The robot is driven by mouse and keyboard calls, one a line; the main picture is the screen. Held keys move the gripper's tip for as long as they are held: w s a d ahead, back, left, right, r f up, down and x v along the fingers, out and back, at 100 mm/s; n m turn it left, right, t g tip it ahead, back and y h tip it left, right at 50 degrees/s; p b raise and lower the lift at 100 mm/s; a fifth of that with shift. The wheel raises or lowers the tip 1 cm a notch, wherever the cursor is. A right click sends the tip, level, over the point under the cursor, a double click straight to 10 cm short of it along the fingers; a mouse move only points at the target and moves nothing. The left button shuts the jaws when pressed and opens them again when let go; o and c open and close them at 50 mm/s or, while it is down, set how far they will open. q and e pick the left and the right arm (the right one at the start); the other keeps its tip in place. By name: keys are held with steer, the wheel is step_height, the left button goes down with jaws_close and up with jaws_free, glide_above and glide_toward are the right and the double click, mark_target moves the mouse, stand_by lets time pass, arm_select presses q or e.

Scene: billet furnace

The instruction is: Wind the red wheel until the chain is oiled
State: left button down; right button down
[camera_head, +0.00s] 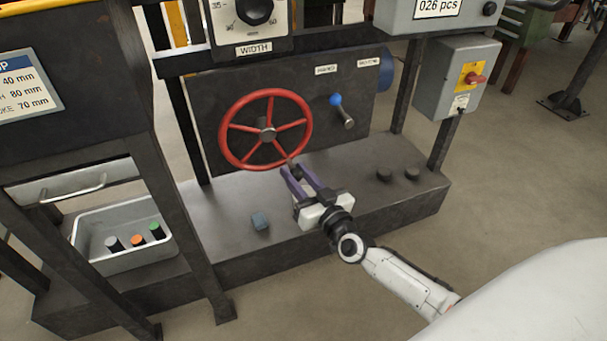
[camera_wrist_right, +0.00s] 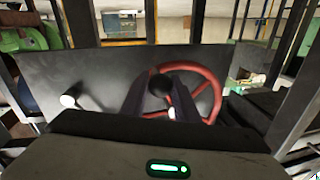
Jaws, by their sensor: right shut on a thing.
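The red wheel (camera_head: 308,127) is a spoked handwheel on the dark upright panel in the head view. It also shows in the right wrist view (camera_wrist_right: 214,82). My right gripper (camera_head: 291,170) reaches up to the wheel's lower right rim from the front. Its purple fingers are shut on the wheel's handle, a small dark knob (camera_wrist_right: 159,85) seen between the fingers in the right wrist view. The fingers hide part of the rim there. I cannot make out the chain in either view. My left gripper is not in view.
A blue-knobbed lever (camera_head: 342,110) sticks out right of the wheel. A small blue-grey block (camera_head: 260,221) lies on the dark base ledge (camera_head: 225,195). A grey tray (camera_head: 85,262) with several coloured pieces stands at left. A grey switch box (camera_head: 440,85) is at right.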

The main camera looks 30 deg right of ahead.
steer(key=c, duration=1.4)
jaws_free()
steer(key=shift+a+f, duration=0.1)
steer(key=shift+a, duration=0.05)
steer(key=shift+s, duration=0.25)
arm_select(q)
steer(key=p, duration=0.1)
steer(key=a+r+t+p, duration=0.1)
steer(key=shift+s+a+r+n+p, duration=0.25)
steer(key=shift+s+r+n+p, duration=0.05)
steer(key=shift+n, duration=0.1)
arm_select(e)
steer(key=s, duration=1)
